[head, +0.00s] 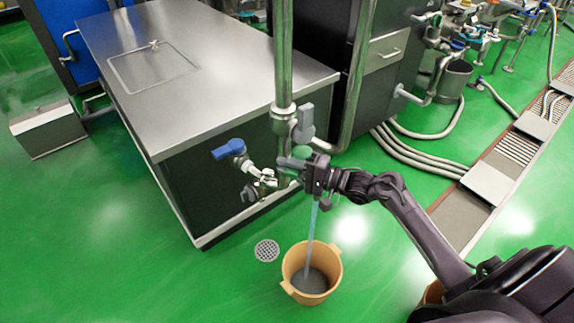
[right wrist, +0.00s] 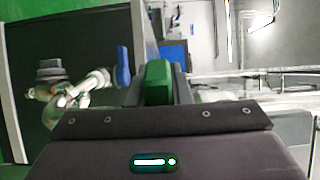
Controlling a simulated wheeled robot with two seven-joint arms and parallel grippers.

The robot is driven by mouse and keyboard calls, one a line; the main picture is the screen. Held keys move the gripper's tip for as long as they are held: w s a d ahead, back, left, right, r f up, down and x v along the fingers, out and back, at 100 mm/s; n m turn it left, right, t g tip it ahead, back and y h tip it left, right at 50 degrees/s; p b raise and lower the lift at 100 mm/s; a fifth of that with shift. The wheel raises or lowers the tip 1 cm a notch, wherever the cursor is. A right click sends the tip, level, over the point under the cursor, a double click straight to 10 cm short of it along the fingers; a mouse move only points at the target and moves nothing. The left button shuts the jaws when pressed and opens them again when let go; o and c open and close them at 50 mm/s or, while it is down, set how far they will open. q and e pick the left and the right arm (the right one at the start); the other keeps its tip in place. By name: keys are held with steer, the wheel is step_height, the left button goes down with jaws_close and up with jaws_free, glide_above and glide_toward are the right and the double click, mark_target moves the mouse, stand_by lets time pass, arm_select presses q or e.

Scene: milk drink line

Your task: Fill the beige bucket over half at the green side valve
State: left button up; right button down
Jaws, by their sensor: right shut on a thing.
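The beige bucket (head: 287,270) stands upright on the green floor below the side valve. A thin bluish stream (head: 312,232) falls from the valve into it. Grey liquid appears to cover its bottom; the exact level is hard to tell. The green side valve (head: 300,153) is on the pipework at the steel cabinet's corner, partly hidden by my right gripper (head: 304,168). That gripper is shut on the green handle, which also shows between the fingers in the right wrist view (right wrist: 158,82). My left gripper is not in view.
A blue-handled valve (head: 229,149) sits just left of the green one. A floor drain (head: 266,250) lies left of the bucket. The steel-topped cabinet (head: 235,65) stands behind. A second beige container (head: 432,293) is partly hidden behind my right arm.

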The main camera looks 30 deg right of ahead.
steer(key=c, duration=1.3)
jaws_free()
steer(key=shift+s+d, duration=0.35)
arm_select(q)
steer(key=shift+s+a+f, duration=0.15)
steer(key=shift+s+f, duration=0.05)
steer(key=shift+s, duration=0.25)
arm_select(e)
steer(key=v, duration=0.6)
steer(key=shift+s+d, duration=0.25)
